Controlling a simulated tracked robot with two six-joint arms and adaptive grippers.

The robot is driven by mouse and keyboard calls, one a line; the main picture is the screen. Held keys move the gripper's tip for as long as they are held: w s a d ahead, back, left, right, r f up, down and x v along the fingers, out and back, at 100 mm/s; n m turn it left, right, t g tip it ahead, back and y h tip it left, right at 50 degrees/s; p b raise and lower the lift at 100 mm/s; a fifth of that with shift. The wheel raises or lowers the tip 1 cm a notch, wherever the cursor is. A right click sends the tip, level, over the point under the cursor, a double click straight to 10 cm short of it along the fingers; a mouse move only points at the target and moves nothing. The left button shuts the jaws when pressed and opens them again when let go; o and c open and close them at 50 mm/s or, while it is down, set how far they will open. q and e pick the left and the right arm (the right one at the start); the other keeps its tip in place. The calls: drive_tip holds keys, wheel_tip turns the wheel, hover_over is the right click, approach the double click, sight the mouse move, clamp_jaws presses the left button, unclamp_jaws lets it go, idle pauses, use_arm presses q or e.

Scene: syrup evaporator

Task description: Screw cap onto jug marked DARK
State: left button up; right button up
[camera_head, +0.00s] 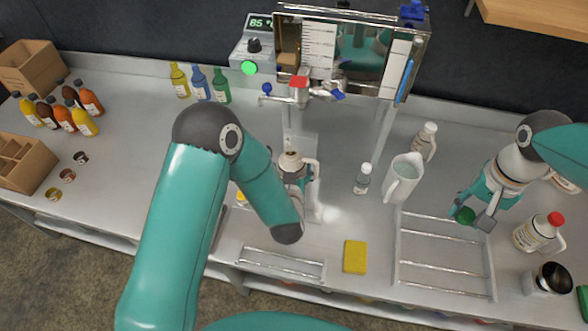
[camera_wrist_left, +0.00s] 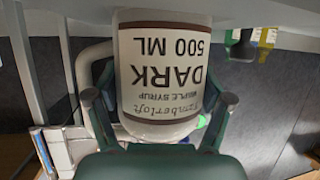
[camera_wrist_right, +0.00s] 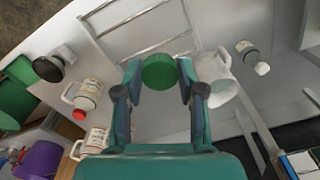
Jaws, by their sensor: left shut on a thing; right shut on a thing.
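The jug marked DARK (camera_wrist_left: 165,75) fills the left wrist view, its white body and label upside down in that picture. My left gripper (camera_wrist_left: 158,97) is shut around its sides. In the head view the jug (camera_head: 291,160) stands below the tap, partly hidden by my left arm. A green cap (camera_head: 465,215) is between the fingers of my right gripper (camera_head: 472,218), above the upper right of the wire rack. The cap (camera_wrist_right: 160,72) also shows in the right wrist view, pinched at the fingertips and well apart from the jug.
The tap (camera_head: 299,90) of the evaporator hangs behind the jug. A small bottle (camera_head: 362,179) and a white pitcher (camera_head: 402,178) stand between the jug and my right gripper. A yellow sponge (camera_head: 355,257), wire rack (camera_head: 398,275) and red-capped jug (camera_head: 530,233) occupy the front right.

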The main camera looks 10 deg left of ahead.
sight(292, 149)
use_arm(q)
drive_tip(key=shift+w+r, duration=0.1)
drive_tip(key=shift+r, duration=0.1)
drive_tip(key=shift+c, duration=0.2)
drive_tip(key=shift+r, duration=0.45)
use_arm(e)
drive_tip(key=shift+f, duration=0.1)
use_arm(q)
wheel_tip(292, 149, up, 9)
drive_tip(key=shift+f+b, duration=0.1)
drive_tip(key=shift+b, duration=0.3)
use_arm(e)
drive_tip(key=shift+f, duration=0.3)
